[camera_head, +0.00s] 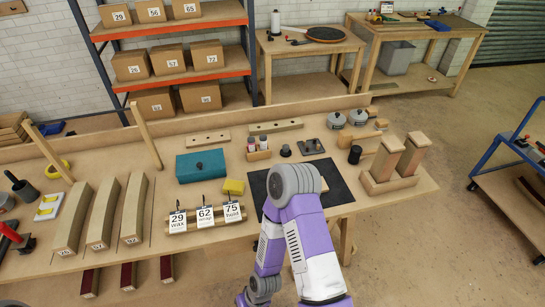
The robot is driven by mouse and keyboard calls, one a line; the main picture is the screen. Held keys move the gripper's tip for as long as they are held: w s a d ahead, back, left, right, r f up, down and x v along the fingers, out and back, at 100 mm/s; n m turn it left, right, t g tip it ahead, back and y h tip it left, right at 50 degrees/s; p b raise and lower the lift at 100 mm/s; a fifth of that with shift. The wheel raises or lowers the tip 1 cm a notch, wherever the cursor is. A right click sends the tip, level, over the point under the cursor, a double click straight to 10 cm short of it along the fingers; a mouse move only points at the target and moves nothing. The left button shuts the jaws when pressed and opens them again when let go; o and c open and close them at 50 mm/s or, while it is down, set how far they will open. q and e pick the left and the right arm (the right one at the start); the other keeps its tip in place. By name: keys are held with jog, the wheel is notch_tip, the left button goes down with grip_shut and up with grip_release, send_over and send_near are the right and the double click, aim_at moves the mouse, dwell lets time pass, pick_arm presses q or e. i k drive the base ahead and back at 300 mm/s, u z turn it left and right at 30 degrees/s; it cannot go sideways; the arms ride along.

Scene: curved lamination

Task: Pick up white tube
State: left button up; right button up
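A small wooden holder (259,154) stands on the workbench just right of the teal box. Small tubes or bottles stand upright in it. One looks whitish with a pinkish top (268,143); a darker one (251,144) is beside it. They are too small to tell which is the white tube. A bent purple and white arm of mine rises from the bottom edge in front of the bench's middle. Neither gripper shows in this view.
A teal box (201,166), a yellow block (233,187) and a rack with tags 29, 62 and 75 (206,217) lie nearby. A black mat (338,188) is partly behind my arm. Long wooden blocks (103,213) stand left, wooden posts (386,158) right.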

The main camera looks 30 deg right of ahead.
aim_at(263, 138)
jog(key=k, duration=0.75)
jog(key=z, duration=1.15)
jog(key=i, duration=0.5)
jog(key=z, duration=0.05)
